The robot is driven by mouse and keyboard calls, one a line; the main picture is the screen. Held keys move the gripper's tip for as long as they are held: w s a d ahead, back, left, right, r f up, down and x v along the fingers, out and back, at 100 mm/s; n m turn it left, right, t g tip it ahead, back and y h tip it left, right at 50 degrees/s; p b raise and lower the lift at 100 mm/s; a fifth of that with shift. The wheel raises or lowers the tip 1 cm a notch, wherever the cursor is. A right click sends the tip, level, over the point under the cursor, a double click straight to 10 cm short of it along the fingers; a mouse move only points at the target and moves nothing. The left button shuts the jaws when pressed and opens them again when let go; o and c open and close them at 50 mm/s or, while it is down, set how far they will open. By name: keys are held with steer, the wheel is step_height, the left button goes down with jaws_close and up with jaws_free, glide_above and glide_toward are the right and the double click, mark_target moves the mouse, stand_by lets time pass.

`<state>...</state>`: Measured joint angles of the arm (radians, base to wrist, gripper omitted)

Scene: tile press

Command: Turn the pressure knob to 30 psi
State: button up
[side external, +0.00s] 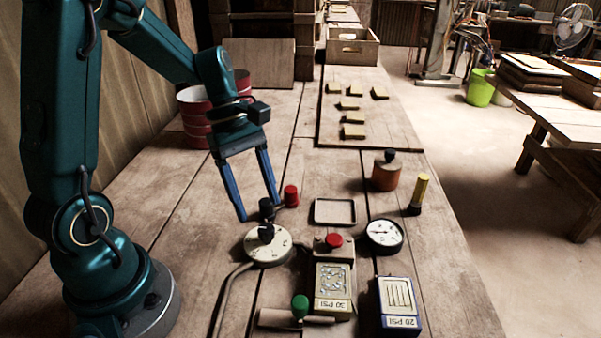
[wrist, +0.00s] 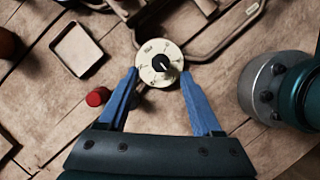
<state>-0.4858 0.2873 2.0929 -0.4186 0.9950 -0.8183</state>
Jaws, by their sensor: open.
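The pressure knob is a black knob (side external: 266,232) on a round cream dial (side external: 281,249) on the bench. In the wrist view the black knob (wrist: 162,66) sits on the dial (wrist: 147,50), which has marks around it too small to read. A pale pointer line shows on the knob. My gripper (side external: 260,213) has two blue fingers pointing down, spread apart and empty, above the dial. In the wrist view my gripper (wrist: 160,73) has one fingertip on either side of the dial's near half. I cannot tell any contact with the knob.
A red-ended handle (side external: 290,195) stands close behind the fingers. A round gauge (side external: 384,233), red button (side external: 334,241), empty tray (side external: 335,211), "30 PSI" box (side external: 334,290) and "20 PSI" box (side external: 399,305) lie right of the dial. A green knob (side external: 300,304) is in front.

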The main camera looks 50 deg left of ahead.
mark_target(266, 227)
steer(key=shift+x, duration=2.15)
jaws_close()
steer(key=shift+m, duration=0.3)
steer(key=m+g, duration=0.1)
steer(key=m, duration=0.1)
steer(key=m+g, duration=0.1)
steer(key=m, duration=0.2)
steer(key=shift+w+r+m+y, duration=0.1)
steer(key=shift+w+m+y, duration=0.1)
steer(key=shift+m+y, duration=0.1)
steer(key=m+g, duration=0.1)
steer(key=m, duration=0.1)
steer(key=m+g+y, duration=0.1)
steer(key=m, duration=0.2)
steer(key=shift+w+d+y, duration=0.15)
steer(key=shift+d+y, duration=0.05)
steer(key=shift+y, duration=0.1)
steer(key=shift+m, duration=0.4)
